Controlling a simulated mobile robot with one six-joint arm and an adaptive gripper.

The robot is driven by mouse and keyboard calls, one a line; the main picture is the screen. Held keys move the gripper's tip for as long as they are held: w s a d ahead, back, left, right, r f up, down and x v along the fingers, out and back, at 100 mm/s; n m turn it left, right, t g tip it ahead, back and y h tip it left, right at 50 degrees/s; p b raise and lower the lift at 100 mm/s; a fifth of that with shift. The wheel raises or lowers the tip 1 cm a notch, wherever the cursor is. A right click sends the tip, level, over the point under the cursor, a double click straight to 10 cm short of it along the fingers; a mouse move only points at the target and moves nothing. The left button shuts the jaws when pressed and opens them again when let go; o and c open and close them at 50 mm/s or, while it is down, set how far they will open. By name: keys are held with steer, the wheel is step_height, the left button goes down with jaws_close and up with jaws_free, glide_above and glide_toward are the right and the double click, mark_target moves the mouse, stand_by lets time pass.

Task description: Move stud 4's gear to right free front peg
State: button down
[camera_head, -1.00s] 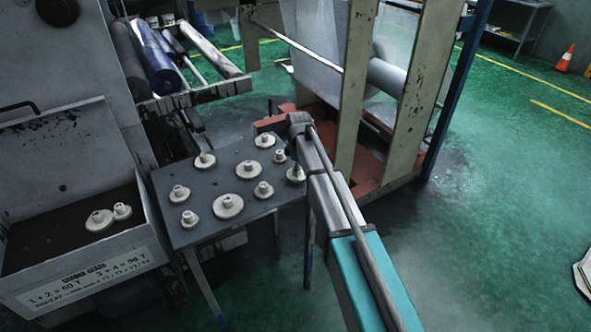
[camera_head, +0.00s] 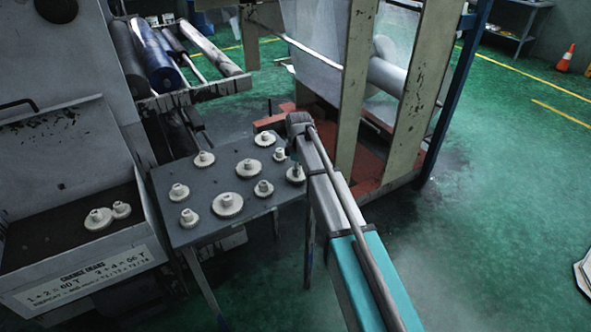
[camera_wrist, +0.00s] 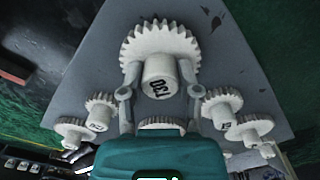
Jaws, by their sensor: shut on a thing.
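My gripper (camera_wrist: 159,92) is shut on the hub of a pale toothed gear (camera_wrist: 158,42) in the wrist view, one finger on each side. Dark marks on the hub look like T30. I cannot tell whether this gear touches the grey table. In the head view, several pale gears stand on the grey table (camera_head: 219,169). My wrist is over its right edge, close to a small gear (camera_head: 281,154) and another gear (camera_head: 296,173). On the left, two meshed gears (camera_head: 98,218) sit in the open gear box (camera_head: 60,238). Stud numbers are not legible.
In the wrist view, gears stand close on both sides, left (camera_wrist: 100,112) and right (camera_wrist: 221,105). A beige upright frame (camera_head: 354,90) stands just behind my arm. Rollers (camera_head: 160,65) are at the back left.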

steer(key=shift+f+b, duration=0.5)
stand_by(0.4)
steer(key=shift+c, duration=1.2)
jaws_free()
steer(key=s+d+r+m+p, duration=0.3)
steer(key=s+d+m, duration=0.5)
steer(key=s+d, duration=0.3)
steer(key=s+d+r+m+p, duration=0.4)
steer(key=s+d+m, duration=0.4)
steer(key=s, duration=0.7)
steer(key=d, duration=0.2)
steer(key=shift+d+r, duration=0.2)
steer(key=shift+d, duration=0.2)
steer(key=shift+w, duration=0.1)
